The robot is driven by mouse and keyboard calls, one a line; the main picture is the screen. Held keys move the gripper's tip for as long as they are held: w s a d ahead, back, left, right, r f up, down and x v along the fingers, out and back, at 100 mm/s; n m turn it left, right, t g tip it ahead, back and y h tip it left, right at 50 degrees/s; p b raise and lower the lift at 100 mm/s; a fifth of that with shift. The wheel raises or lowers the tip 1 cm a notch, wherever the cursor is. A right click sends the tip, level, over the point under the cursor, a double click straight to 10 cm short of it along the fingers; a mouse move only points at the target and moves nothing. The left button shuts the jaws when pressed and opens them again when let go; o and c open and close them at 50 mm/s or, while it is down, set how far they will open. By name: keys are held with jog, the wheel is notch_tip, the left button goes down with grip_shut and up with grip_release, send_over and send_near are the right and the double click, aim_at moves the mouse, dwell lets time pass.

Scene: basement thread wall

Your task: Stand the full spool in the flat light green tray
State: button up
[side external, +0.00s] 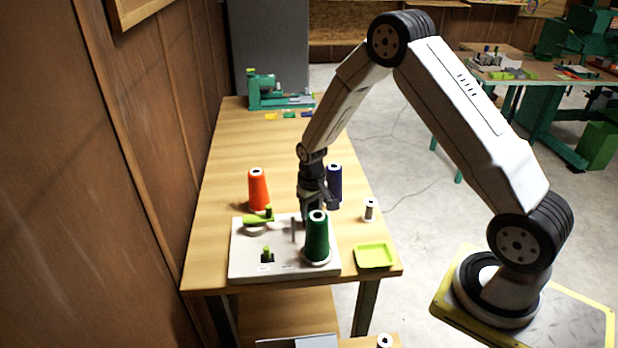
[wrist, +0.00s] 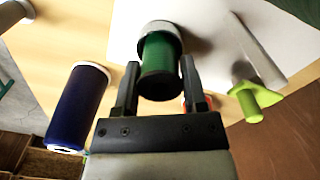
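The full spool is a green thread cone (side external: 317,238) with a white top, upright at the right front of the white board. My gripper (side external: 318,207) points down just behind its upper part, which hides some of the fingers. In the wrist view the green spool (wrist: 160,62) shows between my two fingers (wrist: 157,75). The fingers look open, one on each side, with no clear contact. The flat light green tray (side external: 374,256) lies empty at the table's right front corner, right of the board. The tray is not in the wrist view.
On the white board (side external: 250,262) are a grey post (side external: 293,230) and a light green lever (side external: 258,219). An orange cone (side external: 257,190), a blue cone (side external: 335,182) and a small white spool (side external: 370,210) stand nearby. A green machine (side external: 265,92) is at the far end.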

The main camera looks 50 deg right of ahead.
aim_at(312, 205)
jog(key=shift+c, duration=0.8)
jog(key=shift+r, duration=0.1)
jog(key=shift+r, duration=0.1)
jog(key=shift+r, duration=2.35)
